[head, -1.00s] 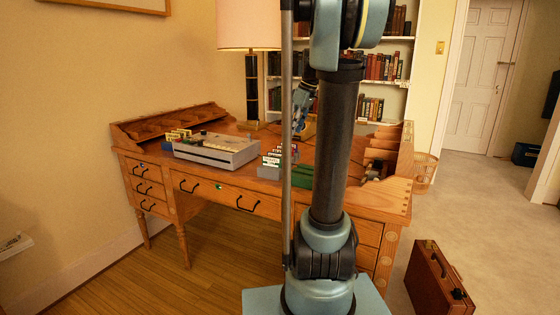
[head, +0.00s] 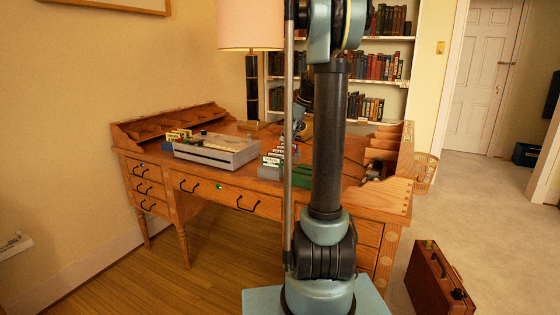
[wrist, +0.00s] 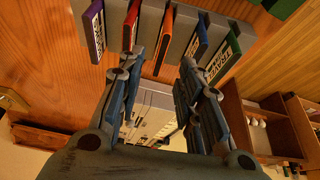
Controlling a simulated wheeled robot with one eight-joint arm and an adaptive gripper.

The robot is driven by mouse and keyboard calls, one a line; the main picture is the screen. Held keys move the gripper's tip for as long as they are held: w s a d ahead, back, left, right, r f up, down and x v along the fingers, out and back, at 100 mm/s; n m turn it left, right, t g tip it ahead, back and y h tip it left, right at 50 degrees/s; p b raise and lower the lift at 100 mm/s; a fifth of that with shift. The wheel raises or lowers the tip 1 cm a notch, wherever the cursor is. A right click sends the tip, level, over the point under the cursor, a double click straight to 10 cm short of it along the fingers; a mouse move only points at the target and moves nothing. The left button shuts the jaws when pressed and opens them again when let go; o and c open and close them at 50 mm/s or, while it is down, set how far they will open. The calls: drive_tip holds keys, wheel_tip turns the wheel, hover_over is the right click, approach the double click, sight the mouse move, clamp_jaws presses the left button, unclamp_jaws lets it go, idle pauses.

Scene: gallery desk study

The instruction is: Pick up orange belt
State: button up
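In the wrist view a row of thin coloured slabs stands in a grey rack (wrist: 146,22). The orange one (wrist: 166,38), which I take for the orange belt, sits in the middle of the row. A red slab (wrist: 130,25) and a purple slab (wrist: 95,32) are to its left; blue (wrist: 200,38) and green (wrist: 223,58) labelled slabs are to its right. My gripper (wrist: 163,62) is open, its two fingers on either side of the orange slab with nothing held. Whether a finger touches a slab I cannot tell. In the head view my arm mostly hides this spot.
A brown case (head: 438,278) is on the floor.

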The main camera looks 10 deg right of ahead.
sight(281, 150)
drive_tip(key=shift+a+x, duration=0.1)
drive_tip(key=shift+x, duration=2)
drive_tip(key=shift+a+x, duration=0.15)
drive_tip(key=shift+x, duration=1.95)
drive_tip(key=shift+w+r, duration=0.1)
drive_tip(key=shift+c, duration=0.5)
clamp_jaws()
